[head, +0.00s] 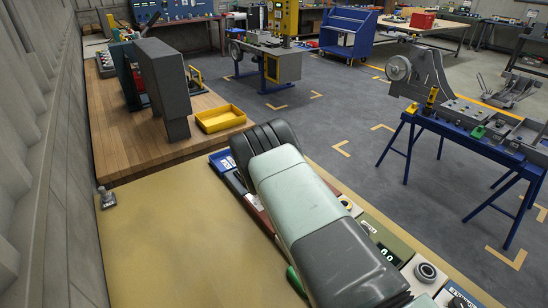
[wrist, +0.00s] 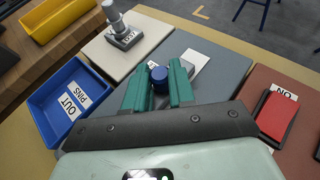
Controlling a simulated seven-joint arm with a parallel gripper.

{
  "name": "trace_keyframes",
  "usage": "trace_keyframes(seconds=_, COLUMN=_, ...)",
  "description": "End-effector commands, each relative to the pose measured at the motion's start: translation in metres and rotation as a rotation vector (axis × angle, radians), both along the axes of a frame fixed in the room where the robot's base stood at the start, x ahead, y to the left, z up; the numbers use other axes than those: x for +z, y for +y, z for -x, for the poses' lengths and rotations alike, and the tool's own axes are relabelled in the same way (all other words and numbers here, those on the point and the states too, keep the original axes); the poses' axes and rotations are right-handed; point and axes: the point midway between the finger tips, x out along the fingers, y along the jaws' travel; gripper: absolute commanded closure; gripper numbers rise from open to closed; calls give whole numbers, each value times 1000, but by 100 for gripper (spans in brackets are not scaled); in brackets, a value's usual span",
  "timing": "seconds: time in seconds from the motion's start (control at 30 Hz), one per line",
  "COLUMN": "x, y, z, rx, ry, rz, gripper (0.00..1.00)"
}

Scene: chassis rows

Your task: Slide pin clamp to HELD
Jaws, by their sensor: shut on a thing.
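The knob stands on a grey panel (wrist: 215,72) and looks like the handle of the pin clamp. A white label plate (wrist: 196,62) lies just beyond the right finger, and its text is not readable. The fingers hide the knob's sides and any slot beneath it, so I cannot tell the clamp's position. In the head view, my own arm hides the fingers and the knob.
A blue tray labelled OUT PINS (wrist: 62,107) is left of the fingers. A grey post on a base (wrist: 122,32) stands on a pale panel behind. A red switch (wrist: 277,115) is at right. A yellow bin (head: 220,118) sits on the wooden bench. The tan tabletop (head: 180,245) is mostly clear.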

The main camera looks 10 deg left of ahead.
Motion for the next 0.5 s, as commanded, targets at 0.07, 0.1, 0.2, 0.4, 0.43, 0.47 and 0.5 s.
trace_keyframes(seconds=0.07, x=0, y=10, z=9, rx=3, ry=0, rz=0, gripper=100)
trace_keyframes(seconds=0.1, x=0, y=11, z=10, rx=2, ry=0, rz=0, gripper=100)
trace_keyframes(seconds=0.2, x=0, y=11, z=11, rx=1, ry=1, rz=0, gripper=100)
trace_keyframes(seconds=0.4, x=0, y=12, z=11, rx=3, ry=2, rz=-1, gripper=66)
trace_keyframes(seconds=0.43, x=0, y=12, z=11, rx=3, ry=2, rz=-1, gripper=62)
trace_keyframes(seconds=0.47, x=0, y=12, z=11, rx=3, ry=1, rz=-1, gripper=57)
trace_keyframes(seconds=0.5, x=0, y=12, z=11, rx=3, ry=1, rz=-1, gripper=51)
